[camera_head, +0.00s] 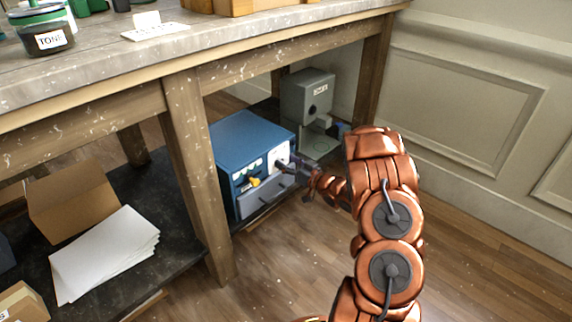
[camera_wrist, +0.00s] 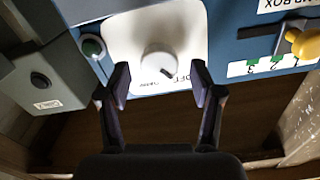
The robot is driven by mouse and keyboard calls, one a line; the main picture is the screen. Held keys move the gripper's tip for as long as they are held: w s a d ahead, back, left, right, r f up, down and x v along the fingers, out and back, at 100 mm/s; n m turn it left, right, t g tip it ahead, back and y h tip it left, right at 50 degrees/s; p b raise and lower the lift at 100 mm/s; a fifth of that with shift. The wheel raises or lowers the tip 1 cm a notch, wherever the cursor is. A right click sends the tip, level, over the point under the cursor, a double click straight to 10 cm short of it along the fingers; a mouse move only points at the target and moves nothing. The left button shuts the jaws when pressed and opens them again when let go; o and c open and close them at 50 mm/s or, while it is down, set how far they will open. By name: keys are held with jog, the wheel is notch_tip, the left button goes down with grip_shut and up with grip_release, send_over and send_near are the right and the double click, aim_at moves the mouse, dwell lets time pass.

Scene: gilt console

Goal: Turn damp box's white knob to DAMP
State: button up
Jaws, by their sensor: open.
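The damp box (camera_head: 240,145) is a blue case on the lower shelf under the bench. Its white knob (camera_wrist: 158,64) sits on a white plate (camera_wrist: 118,50) on the front face. In the wrist view the knob's dark pointer mark is at its lower right, towards the word OFF. A second small label below the knob is too small to read surely. My gripper (camera_wrist: 160,88) is open, with its two fingers apart on either side below the knob. No finger clearly touches it. In the head view my gripper (camera_head: 296,165) is at the box front and partly hides the knob.
A yellow knob (camera_wrist: 303,42) with numbered green marks is beside the white plate. A grey box (camera_head: 306,95) stands behind. The bench leg (camera_head: 198,180) is left of the box; open floor (camera_head: 300,240) lies in front.

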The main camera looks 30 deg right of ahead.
jog(key=shift+w, duration=0.35)
jog(key=shift+c, duration=0.2)
jog(key=c, duration=1.1)
